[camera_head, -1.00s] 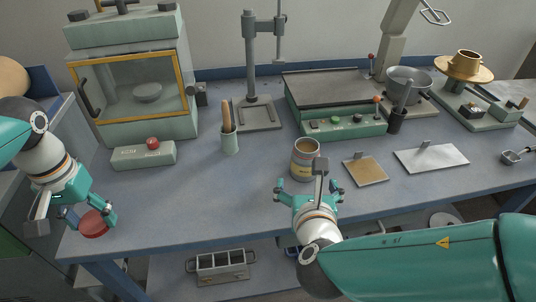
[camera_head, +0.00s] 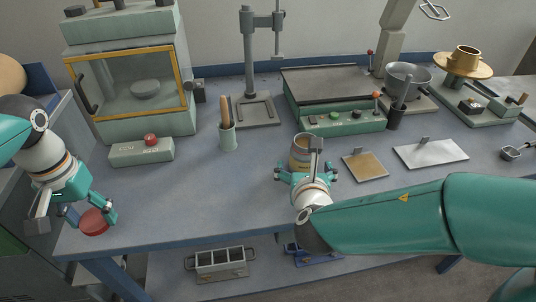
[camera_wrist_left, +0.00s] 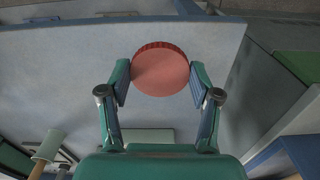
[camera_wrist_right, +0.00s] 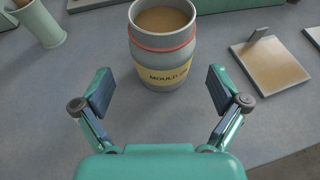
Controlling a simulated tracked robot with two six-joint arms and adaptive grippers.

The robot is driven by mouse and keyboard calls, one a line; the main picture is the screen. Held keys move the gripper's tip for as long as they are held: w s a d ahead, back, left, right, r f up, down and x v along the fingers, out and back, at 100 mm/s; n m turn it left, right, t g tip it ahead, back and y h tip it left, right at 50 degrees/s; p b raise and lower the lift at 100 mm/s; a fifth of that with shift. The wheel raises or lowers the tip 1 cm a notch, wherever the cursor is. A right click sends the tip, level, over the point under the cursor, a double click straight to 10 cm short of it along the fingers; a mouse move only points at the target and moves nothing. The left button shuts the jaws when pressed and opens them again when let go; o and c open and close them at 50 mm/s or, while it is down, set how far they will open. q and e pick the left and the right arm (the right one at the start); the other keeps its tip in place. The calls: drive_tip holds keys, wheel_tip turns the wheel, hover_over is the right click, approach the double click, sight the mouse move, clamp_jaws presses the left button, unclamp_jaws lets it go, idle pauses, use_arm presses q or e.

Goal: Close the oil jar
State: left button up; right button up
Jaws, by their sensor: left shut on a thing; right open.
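The jar (camera_head: 300,148) stands upright and open-topped on the bench; the right wrist view shows it closer (camera_wrist_right: 165,52), grey with a red ring, a yellow label reading "MOULD" and brown contents. My right gripper (camera_head: 306,170) is open at the jar's near side; in the right wrist view its fingers are spread, with the jar ahead and not between the pads. A round red lid (camera_head: 94,223) is at the bench's front left corner. My left gripper (camera_head: 92,213) is shut on the lid, which shows between its fingers in the left wrist view (camera_wrist_left: 160,72).
A tan plate (camera_head: 365,166) and a white plate (camera_head: 430,153) lie right of the jar. A green cup with a wooden handle (camera_head: 227,138) and a box with a red button (camera_head: 141,152) stand to its left. The front middle of the bench is clear.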

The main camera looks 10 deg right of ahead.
sight(303, 158)
drive_tip(key=shift+w, duration=0.1)
drive_tip(key=x, duration=0.5)
drive_tip(key=shift+d+r, duration=0.1)
drive_tip(key=shift+d, duration=0.05)
drive_tip(key=c, duration=1.5)
